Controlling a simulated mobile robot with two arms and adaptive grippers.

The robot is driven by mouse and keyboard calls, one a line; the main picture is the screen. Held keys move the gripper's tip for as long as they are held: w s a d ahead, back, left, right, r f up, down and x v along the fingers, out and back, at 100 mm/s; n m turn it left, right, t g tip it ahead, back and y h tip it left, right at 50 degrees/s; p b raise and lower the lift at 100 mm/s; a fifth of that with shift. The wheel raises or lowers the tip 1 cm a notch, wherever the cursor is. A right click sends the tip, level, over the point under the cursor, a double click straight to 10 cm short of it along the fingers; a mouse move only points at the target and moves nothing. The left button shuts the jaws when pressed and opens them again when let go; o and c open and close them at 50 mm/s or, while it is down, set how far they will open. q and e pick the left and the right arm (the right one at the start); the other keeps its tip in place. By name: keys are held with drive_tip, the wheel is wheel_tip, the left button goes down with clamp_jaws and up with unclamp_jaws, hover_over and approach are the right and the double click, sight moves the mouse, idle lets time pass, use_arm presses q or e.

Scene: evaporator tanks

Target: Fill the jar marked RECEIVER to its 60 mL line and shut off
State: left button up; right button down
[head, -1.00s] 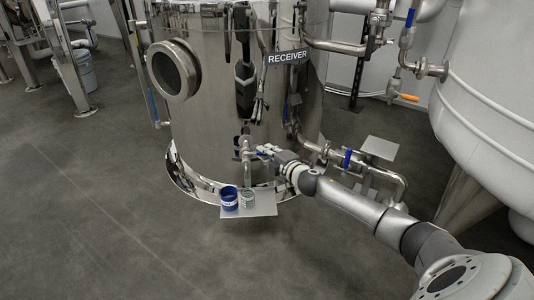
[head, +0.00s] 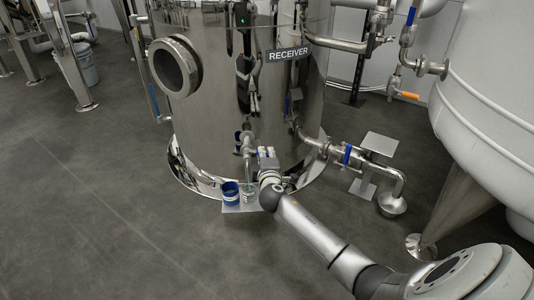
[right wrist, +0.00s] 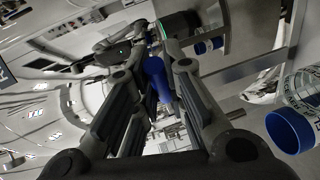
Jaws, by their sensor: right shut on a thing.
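The RECEIVER sign (head: 288,54) is on the steel tank. A small tap (head: 247,142) sticks out low on the tank, above a clear jar (head: 249,191) on a small shelf. My right gripper (head: 265,154) is beside the tap. In the right wrist view my right gripper (right wrist: 158,75) is shut on the blue tap handle (right wrist: 157,80). A clear marked surface (right wrist: 304,85) and a blue round part (right wrist: 290,131) show at the right there. The jar's level is too small to read. My left gripper is not in view.
The shelf (head: 240,208) juts from the tank over open floor. A pipe with a blue-handled valve (head: 347,155) runs to the right of the tank. A white tank (head: 490,110) stands at far right.

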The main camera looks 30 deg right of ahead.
drive_tip(key=shift+s+a+f+m+h, duration=0.1)
drive_tip(key=shift+a+m+h, duration=0.1)
drive_tip(key=shift+m+h, duration=0.1)
drive_tip(key=c, duration=1.5)
unclamp_jaws()
drive_tip(key=shift+o, duration=0.2)
drive_tip(key=shift+s, duration=0.1)
drive_tip(key=v, duration=1.2)
drive_tip(key=shift+r, duration=0.25)
drive_tip(key=shift+a, duration=0.1)
